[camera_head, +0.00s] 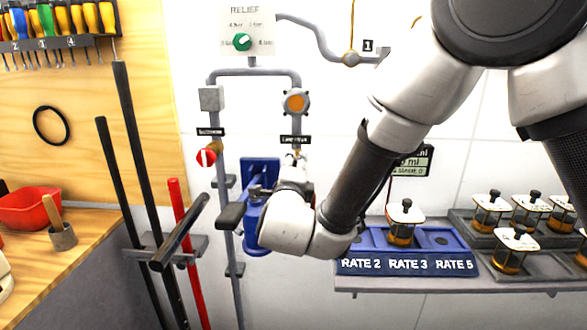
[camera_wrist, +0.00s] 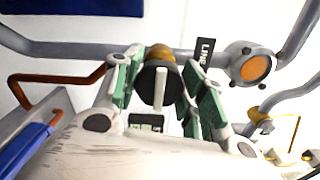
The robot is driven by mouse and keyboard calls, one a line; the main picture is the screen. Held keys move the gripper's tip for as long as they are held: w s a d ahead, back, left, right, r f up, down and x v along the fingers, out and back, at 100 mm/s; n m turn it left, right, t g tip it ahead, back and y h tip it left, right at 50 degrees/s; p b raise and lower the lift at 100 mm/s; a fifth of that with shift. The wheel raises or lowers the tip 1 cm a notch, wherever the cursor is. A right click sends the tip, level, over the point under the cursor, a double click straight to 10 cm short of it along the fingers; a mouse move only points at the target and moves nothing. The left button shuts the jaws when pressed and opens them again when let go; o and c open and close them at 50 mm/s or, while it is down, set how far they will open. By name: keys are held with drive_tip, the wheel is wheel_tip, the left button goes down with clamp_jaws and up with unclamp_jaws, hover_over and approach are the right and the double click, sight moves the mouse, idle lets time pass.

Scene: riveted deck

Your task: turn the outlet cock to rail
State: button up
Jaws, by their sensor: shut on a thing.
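The outlet cock (camera_wrist: 159,84) appears in the wrist view as a dark round knob with a pale stripe and a brass body behind it. The stripe runs nearly upright in that view. My gripper (camera_wrist: 161,88) has its green-padded fingers on both sides of the knob and is shut on it. In the head view my gripper (camera_head: 296,164) is at the wall pipe, just under a small black label (camera_head: 295,139), and mostly hides the cock. A black label (camera_wrist: 205,60) beside the knob reads "LINE"; the rest of its text is not clear.
An orange sight glass (camera_head: 296,102) sits on the pipe above. A red-and-white knob (camera_head: 206,157) is to the left, and a blue pump-like fixture (camera_head: 257,205) is close by my gripper. A blue rate rack (camera_head: 408,266) stands right; long bars (camera_head: 132,150) stand left.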

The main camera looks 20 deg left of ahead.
idle(0.4)
drive_tip(key=o, duration=1)
drive_tip(key=shift+o, duration=0.2)
drive_tip(key=shift+s, duration=0.1)
drive_tip(key=v, duration=1.1)
drive_tip(key=shift+s, duration=0.4)
drive_tip(key=shift+d, duration=0.15)
